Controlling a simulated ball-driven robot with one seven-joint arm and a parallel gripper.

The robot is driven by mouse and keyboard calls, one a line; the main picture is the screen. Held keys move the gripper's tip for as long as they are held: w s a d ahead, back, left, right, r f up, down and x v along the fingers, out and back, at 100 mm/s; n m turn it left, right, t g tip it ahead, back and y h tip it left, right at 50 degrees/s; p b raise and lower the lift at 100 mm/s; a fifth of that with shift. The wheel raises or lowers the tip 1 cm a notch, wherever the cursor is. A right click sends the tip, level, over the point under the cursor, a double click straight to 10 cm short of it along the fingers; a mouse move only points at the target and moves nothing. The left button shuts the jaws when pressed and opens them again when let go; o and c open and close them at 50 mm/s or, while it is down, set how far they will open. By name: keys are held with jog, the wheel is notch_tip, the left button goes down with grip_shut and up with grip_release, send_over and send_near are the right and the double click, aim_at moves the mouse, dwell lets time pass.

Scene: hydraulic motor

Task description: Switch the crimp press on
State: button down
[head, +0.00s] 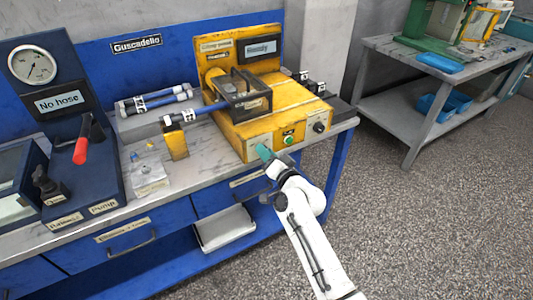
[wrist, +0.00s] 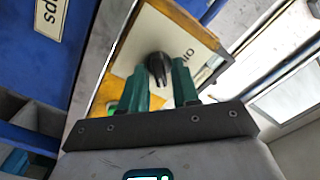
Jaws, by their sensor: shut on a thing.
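The yellow crimp press (head: 238,126) stands on the bench, with a dark display on its back plate that appears to read "Ready". Its front face carries a green button (head: 289,139) and a dark knob (head: 319,127) on the right. My gripper (head: 264,153) is at the left part of that front face and hides what is behind it. In the wrist view, a black rotary switch (wrist: 157,66) sits on a pale plate with O and I marks. My gripper's teal fingers (wrist: 159,82) are shut on this switch, one on each side.
A blue pump unit with a gauge (head: 33,64) and a red lever (head: 81,146) stand at the left. Hose pieces (head: 155,101) lie on the bench. Drawers (head: 225,191) are below my gripper. A grey table (head: 395,50) stands across open floor.

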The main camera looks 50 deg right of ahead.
jog(key=c, duration=1.1)
grip_release()
jog(key=shift+c, duration=0.2)
jog(key=v, duration=1.1)
jog(key=shift+p, duration=0.3)
jog(key=shift+w, duration=0.1)
jog(key=s+a+f+n+g+y, duration=0.55)
jog(key=a+f+n+g, duration=0.2)
jog(key=a, duration=0.35)
jog(key=s+a+f+n+g, duration=0.1)
jog(key=s+g, duration=0.3)
jog(key=s, duration=0.5)
jog(key=s+a+f+n+g, duration=0.1)
jog(key=s+g, duration=0.4)
jog(key=s, duration=0.5)
jog(key=shift+a+f+n+h, duration=0.2)
jog(key=shift+a+n+h, duration=0.15)
jog(key=shift+a+n, duration=0.75)
